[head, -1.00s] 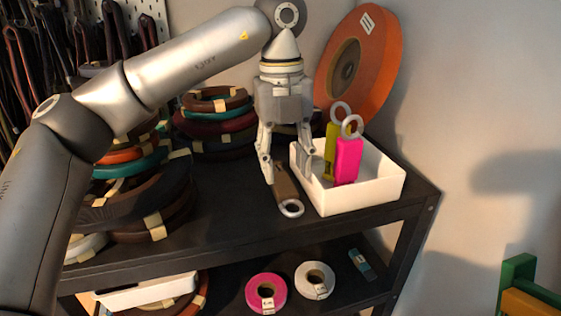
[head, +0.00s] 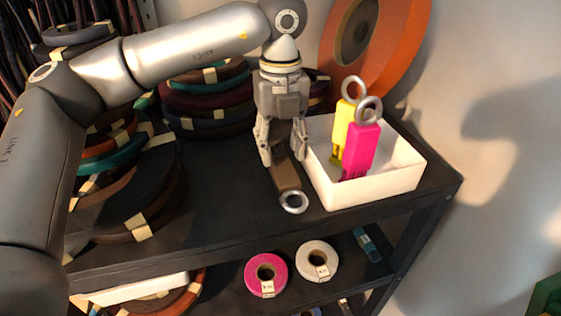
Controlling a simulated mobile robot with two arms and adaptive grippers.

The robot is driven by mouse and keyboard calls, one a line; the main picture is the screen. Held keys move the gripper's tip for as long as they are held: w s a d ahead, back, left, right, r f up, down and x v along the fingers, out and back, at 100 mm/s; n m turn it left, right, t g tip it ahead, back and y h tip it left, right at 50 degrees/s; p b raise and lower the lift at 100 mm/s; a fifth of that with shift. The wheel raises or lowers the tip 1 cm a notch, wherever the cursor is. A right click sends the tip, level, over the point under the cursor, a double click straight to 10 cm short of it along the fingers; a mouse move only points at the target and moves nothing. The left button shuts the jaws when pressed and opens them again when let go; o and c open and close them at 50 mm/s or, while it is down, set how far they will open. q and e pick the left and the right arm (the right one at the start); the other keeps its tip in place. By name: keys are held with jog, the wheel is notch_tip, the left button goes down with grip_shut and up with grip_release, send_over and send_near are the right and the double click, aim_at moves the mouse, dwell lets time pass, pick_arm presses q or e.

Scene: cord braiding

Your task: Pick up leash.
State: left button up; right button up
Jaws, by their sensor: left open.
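A brown leash (head: 287,177) with a grey metal ring (head: 293,202) at its near end lies on the black shelf top, left of the white bin. My left gripper (head: 283,158) points down over the far part of this leash, with its fingers apart on either side of it. The gripper hides the leash's far end. Whether the fingers touch it, I cannot tell. A yellow leash (head: 342,128) and a pink leash (head: 361,150), each with a ring on top, stand upright in the white bin (head: 385,188). My right gripper is not in view.
Stacked cord coils (head: 208,110) fill the left and back of the shelf top (head: 225,215). A large orange spool (head: 395,45) leans behind the bin. Pink (head: 266,275) and white (head: 317,261) tape rolls sit on the lower shelf. The shelf top's front middle is clear.

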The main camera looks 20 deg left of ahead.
aim_at(280, 161)
pick_arm(q)
notch_tip(280, 161, down, 3)
jog(key=shift+a+f+p, duration=0.1)
jog(key=shift+p, duration=0.4)
jog(key=shift+f, duration=0.2)
jog(key=c, duration=0.4)
jog(key=shift+c, duration=1.7)
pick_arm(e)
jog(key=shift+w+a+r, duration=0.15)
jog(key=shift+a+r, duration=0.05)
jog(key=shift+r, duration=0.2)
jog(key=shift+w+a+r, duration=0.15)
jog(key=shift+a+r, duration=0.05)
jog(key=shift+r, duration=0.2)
